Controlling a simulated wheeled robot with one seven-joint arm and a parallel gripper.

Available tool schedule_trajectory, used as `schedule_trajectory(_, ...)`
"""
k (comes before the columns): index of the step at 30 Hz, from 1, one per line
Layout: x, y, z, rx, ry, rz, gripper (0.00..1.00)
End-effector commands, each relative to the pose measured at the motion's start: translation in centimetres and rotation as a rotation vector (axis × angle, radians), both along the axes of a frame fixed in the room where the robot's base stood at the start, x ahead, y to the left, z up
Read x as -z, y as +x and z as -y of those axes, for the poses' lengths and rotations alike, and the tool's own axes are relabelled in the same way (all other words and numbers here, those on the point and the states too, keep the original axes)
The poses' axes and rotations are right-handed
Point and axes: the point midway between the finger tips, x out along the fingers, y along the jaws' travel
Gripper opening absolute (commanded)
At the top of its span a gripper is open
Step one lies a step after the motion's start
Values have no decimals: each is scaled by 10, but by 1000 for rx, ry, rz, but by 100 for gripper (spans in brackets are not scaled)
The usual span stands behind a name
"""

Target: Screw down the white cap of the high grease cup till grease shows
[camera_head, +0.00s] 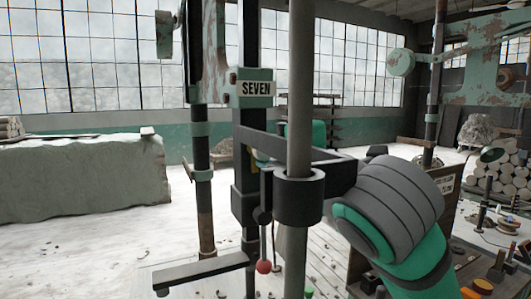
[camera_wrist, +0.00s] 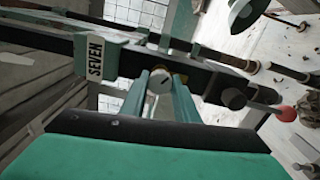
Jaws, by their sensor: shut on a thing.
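In the wrist view, the white cap (camera_wrist: 160,81) of the grease cup shows as a pale round face with a dark mark across it. My gripper (camera_wrist: 161,92) has its two green fingers on either side of the cap and is shut on it. A bit of yellow metal shows beside the cap, against the dark machine bar (camera_wrist: 220,59). No grease can be made out.
A plate reading SEVEN (camera_head: 256,88) is fixed to the machine post. A lever with a red knob (camera_head: 264,266) hangs close by; the knob also shows in the wrist view (camera_wrist: 286,113). A covered clay block (camera_head: 80,185) stands left, and a cluttered bench right.

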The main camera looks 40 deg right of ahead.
Motion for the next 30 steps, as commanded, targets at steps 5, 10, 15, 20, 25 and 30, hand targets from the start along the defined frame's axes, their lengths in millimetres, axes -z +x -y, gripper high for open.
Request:
schedule_trajectory(5,1,1,1,1,90,20,5)
schedule_trajectory(10,1,1,1,1,139,30,5)
schedule_trajectory(15,1,0,2,3,158,35,5)
schedule_trajectory(20,1,0,2,4,161,36,5)
schedule_trajectory(25,1,0,3,4,160,36,5)
schedule_trajectory(30,1,0,2,3,160,37,46)
